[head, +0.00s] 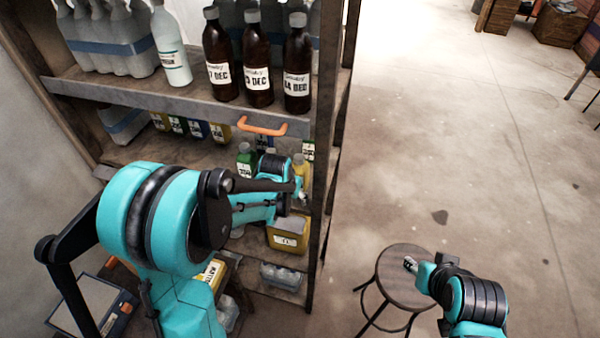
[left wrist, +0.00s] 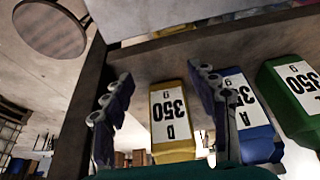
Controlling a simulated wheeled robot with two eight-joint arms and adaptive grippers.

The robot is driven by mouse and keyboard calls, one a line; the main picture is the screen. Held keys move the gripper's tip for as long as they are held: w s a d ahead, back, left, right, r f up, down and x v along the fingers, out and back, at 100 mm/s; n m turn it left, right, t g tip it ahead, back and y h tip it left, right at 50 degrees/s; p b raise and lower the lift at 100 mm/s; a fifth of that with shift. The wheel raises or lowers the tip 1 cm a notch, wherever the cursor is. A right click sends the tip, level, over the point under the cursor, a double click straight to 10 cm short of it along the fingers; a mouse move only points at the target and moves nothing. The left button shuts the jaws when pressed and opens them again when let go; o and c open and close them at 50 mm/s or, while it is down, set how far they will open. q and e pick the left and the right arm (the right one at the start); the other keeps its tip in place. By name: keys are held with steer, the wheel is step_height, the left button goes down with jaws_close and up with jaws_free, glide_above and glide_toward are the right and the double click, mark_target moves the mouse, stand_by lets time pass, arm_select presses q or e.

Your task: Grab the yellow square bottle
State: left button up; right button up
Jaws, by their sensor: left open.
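The yellow square bottle (left wrist: 174,145) with a white "350" label stands between the two fingers of my left gripper (left wrist: 160,90) in the left wrist view, which looks upside down. The fingers are open, one on each side of it; contact cannot be made out. In the head view my left gripper (head: 298,190) reaches into the middle shelf, and the yellow bottle (head: 301,160) shows partly behind it. My right gripper (head: 410,264) is over the round stool, too small to tell its jaws.
A blue bottle (left wrist: 250,128) and a green bottle (left wrist: 296,100) stand beside the yellow one. The shelf post (head: 327,110) is close on the right. Dark brown bottles (head: 257,75) line the shelf above, with an orange handle (head: 262,127) below. A stool (head: 398,285) stands on open floor.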

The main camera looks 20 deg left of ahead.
arm_select(q)
steer(key=shift+w, duration=0.65)
steer(key=w, duration=0.3)
steer(key=w+p, duration=0.1)
steer(key=shift+w+d+f, duration=0.2)
steer(key=shift+w+f, duration=0.05)
steer(key=shift+f, duration=0.1)
steer(key=shift+w+f, duration=0.1)
steer(key=shift+f, duration=0.1)
steer(key=shift+s, duration=0.2)
steer(key=shift+c, duration=0.9)
steer(key=c, duration=1.1)
